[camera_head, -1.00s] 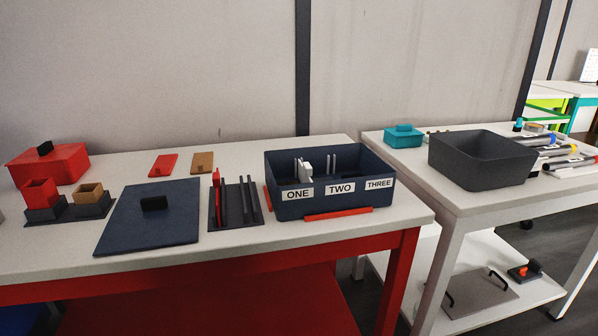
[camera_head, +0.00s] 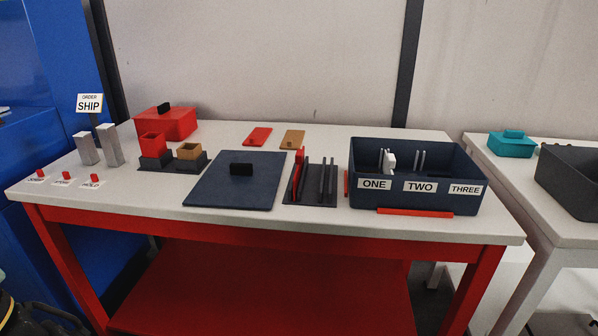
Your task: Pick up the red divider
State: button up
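The red divider (camera_head: 298,174) stands upright at the left side of a dark slotted rack (camera_head: 318,200) on the red-framed table. Its small red tab shows at the top. Dark upright rails stand to its right in the same rack. A dark blue bin (camera_head: 428,204) with labels ONE, TWO and THREE stands just right of the rack, with a white piece and thin pale uprights inside it. My gripper is not in view.
A dark blue lid (camera_head: 228,190) with a black handle lies left of the rack. A red strip (camera_head: 414,212) lies along the bin's front. Left are red and tan cups, a red box (camera_head: 168,122), silver blocks (camera_head: 108,145) and a SHIP sign (camera_head: 89,103). The front table edge is mostly clear.

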aim_at(300, 154)
jog(key=l+u, duration=0.2)
jog(key=l, duration=0.15)
jog(key=k+l+u, duration=0.15)
jog(key=l, duration=0.2)
jog(key=i+j+z, duration=0.15)
jog(key=j, duration=0.35)
jog(key=j+z, duration=0.1)
jog(key=j, duration=0.45)
jog(key=i+j+z, duration=0.15)
jog(key=j, duration=0.35)
jog(key=i+j+z, duration=0.15)
jog(key=j, duration=0.45)
jog(key=j+z, duration=0.15)
jog(key=j, duration=0.45)
jog(key=i+j, duration=0.1)
jog(key=i, duration=0.55)
jog(key=i+j, duration=0.15)
jog(key=i, duration=0.55)
jog(key=l+z, duration=0.05)
